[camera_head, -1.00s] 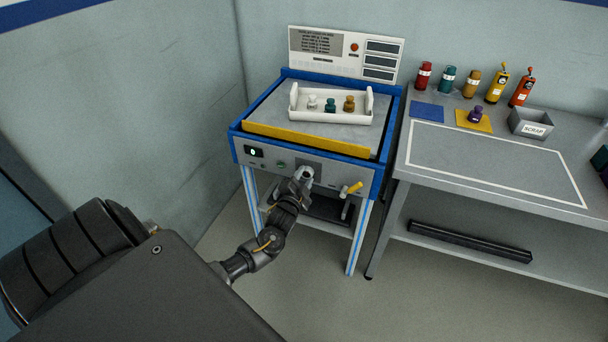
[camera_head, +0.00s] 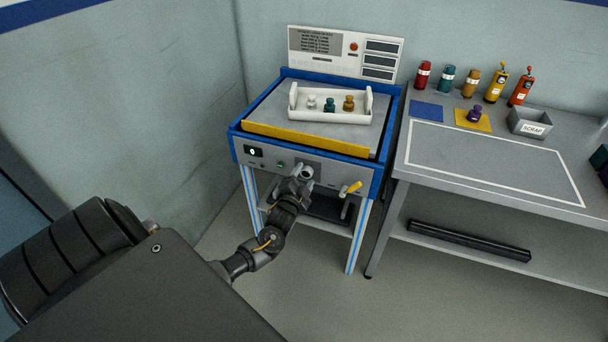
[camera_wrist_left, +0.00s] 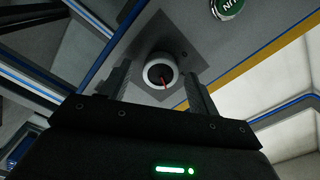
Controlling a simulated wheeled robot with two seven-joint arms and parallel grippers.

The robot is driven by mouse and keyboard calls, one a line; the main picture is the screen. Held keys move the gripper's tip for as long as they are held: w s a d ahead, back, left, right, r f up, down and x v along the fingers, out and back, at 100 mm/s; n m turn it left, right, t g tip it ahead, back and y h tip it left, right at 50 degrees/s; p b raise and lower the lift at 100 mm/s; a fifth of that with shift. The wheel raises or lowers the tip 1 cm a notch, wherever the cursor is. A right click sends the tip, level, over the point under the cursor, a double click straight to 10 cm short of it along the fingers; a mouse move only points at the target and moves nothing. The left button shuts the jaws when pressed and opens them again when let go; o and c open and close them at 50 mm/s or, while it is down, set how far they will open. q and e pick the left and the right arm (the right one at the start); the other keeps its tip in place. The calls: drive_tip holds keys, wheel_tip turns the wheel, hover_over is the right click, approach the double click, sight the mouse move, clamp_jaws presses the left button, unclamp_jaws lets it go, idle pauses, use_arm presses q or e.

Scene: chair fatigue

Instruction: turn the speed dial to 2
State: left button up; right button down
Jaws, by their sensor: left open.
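The speed dial (camera_head: 307,171) is a round knob on the grey front panel of the blue-framed machine. My left gripper (camera_head: 300,180) is just in front of and slightly below the dial in the head view. In the left wrist view its two open fingers (camera_wrist_left: 158,88) stand on either side of the dial with gaps, and nothing is held. The digits around the dial are not readable. My right gripper is not in view.
A green button (camera_wrist_left: 228,6) sits near the dial. A yellow-handled lever (camera_head: 351,188) sticks out to its right, and a small display (camera_head: 253,151) is at the left. A white tray (camera_head: 331,118) with several small weights stands on top. A workbench (camera_head: 480,215) is at right.

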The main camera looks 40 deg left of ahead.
use_arm(q)
drive_tip(key=shift+s, duration=0.1)
drive_tip(key=v, duration=1)
drive_tip(key=shift+s+d, duration=0.2)
drive_tip(key=shift+s, duration=0.05)
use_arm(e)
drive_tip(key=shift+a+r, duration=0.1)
